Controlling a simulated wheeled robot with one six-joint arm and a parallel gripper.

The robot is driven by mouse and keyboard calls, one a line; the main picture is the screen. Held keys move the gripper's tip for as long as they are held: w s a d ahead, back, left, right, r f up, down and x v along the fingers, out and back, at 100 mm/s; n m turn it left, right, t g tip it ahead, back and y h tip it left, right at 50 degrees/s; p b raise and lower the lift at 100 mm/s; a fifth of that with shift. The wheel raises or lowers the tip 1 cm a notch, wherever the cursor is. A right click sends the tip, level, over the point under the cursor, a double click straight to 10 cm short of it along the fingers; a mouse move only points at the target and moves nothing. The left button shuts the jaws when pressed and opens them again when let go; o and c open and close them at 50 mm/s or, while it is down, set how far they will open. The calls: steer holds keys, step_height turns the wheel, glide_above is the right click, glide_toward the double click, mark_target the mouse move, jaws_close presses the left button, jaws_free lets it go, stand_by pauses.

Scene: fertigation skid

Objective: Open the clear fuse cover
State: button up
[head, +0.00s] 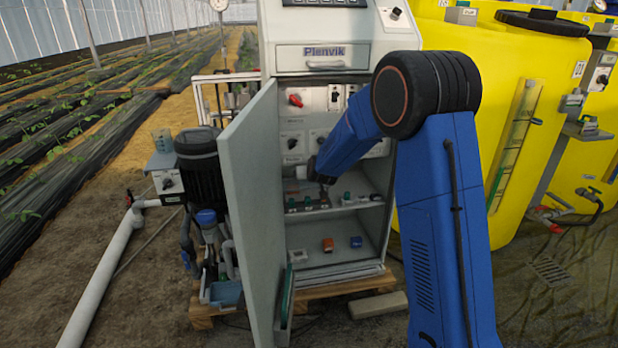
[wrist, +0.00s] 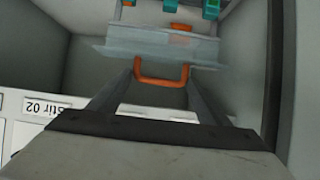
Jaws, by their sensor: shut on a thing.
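The clear fuse cover (wrist: 130,50) is a see-through panel in the upper middle of the wrist view, with an orange handle (wrist: 160,84) on its near edge. My gripper (wrist: 161,75) has its two fingers at either side of this handle and is shut on it. Green-topped parts (wrist: 210,8) show behind the cover. In the head view my gripper (head: 318,180) reaches into the open grey cabinet, above the middle shelf. The cover is too small and hidden to make out there.
The cabinet door (head: 248,215) stands open on the left. Switches and a red knob (head: 295,100) are on the panel above. Small orange (head: 328,244) and blue (head: 356,241) parts lie on the lower shelf. Cabinet walls are close around the gripper. A label reading "Stir 02" (wrist: 45,105) is at left.

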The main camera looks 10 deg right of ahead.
steer(key=shift+w+d+r, duration=0.25)
steer(key=shift+w+r, duration=0.15)
steer(key=shift+c, duration=0.2)
steer(key=o, duration=1.2)
steer(key=shift+d, duration=0.1)
steer(key=shift+o, duration=0.2)
steer(key=shift+s+f, duration=0.1)
steer(key=shift+f, duration=0.1)
steer(key=shift+s+a, duration=0.15)
steer(key=shift+a, duration=0.05)
steer(key=v, duration=1.7)
steer(key=shift+s, duration=0.1)
